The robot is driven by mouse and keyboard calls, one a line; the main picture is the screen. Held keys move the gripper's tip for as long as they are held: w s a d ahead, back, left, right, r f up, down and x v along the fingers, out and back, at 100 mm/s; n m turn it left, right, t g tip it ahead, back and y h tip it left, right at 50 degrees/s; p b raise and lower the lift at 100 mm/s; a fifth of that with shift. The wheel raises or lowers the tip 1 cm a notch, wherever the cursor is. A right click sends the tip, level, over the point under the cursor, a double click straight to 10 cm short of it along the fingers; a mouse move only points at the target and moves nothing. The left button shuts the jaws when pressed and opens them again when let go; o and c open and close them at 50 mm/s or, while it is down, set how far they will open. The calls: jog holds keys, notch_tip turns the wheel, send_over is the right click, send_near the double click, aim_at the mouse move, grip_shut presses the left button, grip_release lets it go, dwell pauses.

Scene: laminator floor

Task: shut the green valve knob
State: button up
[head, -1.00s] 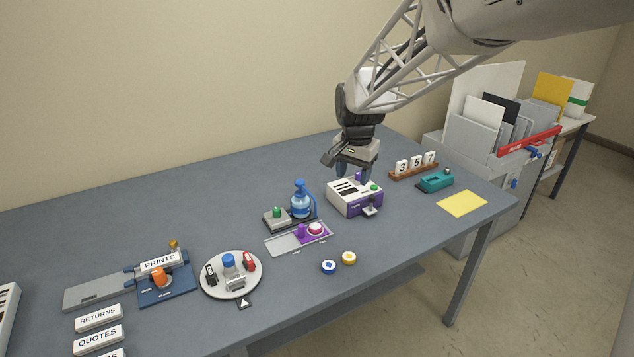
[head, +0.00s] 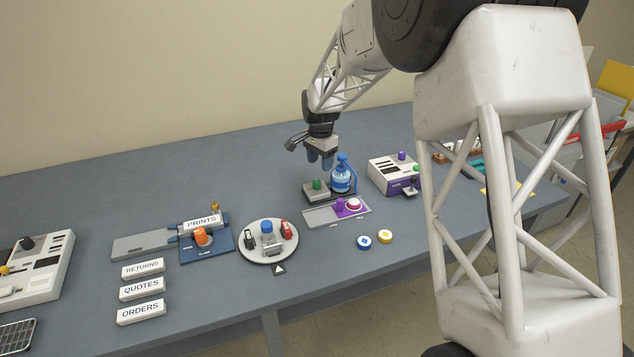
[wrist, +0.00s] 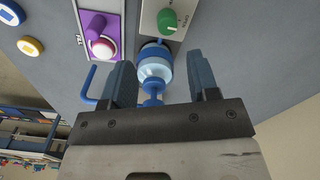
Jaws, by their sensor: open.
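The green valve knob (head: 318,184) sits on a small grey base block (head: 316,194) beside a blue bottle-shaped pump (head: 342,174). In the wrist view the green knob (wrist: 167,21) is at the top, ahead of the fingertips, with lettering on the plate around it that is too small to read. My gripper (head: 320,160) is open and empty, pointing down just above and behind the knob. In the wrist view my gripper's fingers (wrist: 163,82) stand on either side of the blue pump (wrist: 154,70) in the picture; contact cannot be told.
A grey slide plate with a purple panel (head: 340,207) and pink button lies in front of the knob. A white and purple box (head: 392,176) stands to the right. A round white turntable (head: 268,254) is at the front left. Open table lies behind.

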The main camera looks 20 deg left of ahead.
aim_at(317, 181)
jog(key=shift+a+f, duration=0.35)
jog(key=shift+a, duration=0.25)
jog(key=shift+f, duration=3.9)
jog(key=c, duration=0.9)
